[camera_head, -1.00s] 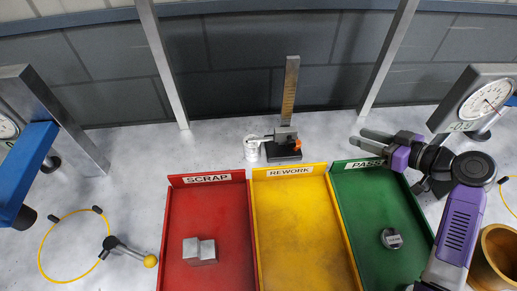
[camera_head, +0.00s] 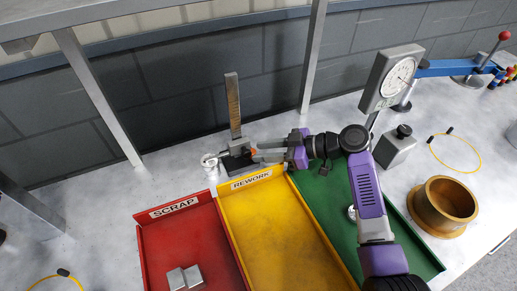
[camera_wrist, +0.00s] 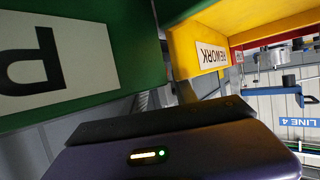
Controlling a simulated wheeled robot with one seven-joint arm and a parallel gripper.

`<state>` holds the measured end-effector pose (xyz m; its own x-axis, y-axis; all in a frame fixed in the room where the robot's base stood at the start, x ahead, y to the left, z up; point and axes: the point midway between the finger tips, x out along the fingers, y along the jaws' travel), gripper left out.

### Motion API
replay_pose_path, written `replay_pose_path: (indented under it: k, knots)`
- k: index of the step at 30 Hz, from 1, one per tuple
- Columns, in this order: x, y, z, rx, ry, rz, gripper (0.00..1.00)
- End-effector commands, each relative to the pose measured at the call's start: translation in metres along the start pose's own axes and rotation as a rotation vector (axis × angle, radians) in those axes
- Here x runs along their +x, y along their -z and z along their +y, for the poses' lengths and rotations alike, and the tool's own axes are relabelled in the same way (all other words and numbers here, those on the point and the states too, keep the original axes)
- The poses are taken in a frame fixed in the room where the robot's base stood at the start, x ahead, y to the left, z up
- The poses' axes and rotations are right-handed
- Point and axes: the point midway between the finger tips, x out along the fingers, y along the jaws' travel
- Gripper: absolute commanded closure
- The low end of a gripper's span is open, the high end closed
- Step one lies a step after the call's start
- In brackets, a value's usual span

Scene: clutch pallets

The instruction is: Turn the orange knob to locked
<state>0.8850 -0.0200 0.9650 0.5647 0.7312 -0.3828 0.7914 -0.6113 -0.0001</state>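The orange knob (camera_head: 253,151) sits on the dark base (camera_head: 236,160) of a height gauge with an upright bronze-coloured scale (camera_head: 233,100), behind the red and yellow trays. My gripper (camera_head: 257,152) reaches in from the right, its two grey fingers pointing left and spread apart. The fingertips are right at the knob and partly hide it; I cannot tell whether they touch it. In the wrist view my purple gripper body fills the bottom, and neither the knob nor the fingertips can be made out.
The red SCRAP tray (camera_head: 150,250), yellow REWORK tray (camera_head: 228,198) and green tray (camera_head: 425,262) lie in front. A small silver cylinder (camera_head: 210,161) stands just left of the gauge. A dial gauge (camera_head: 390,80) and bronze bowl (camera_head: 445,205) are on the right. Metal posts rise behind.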

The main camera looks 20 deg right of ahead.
Motion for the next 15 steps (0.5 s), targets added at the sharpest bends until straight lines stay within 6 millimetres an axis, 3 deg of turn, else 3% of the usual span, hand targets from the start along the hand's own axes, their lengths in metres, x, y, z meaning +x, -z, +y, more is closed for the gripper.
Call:
replay_pose_path:
  k: [6, 14, 15]
  knots:
    - [0.016, 0.0, 0.0, 0.001, 0.0, -0.001, 0.66]
    - [0.018, 0.0, 0.0, 0.0, -0.001, 0.0, 0.66]
    - [0.018, 0.0, 0.0, 0.0, -0.001, 0.0, 0.72]
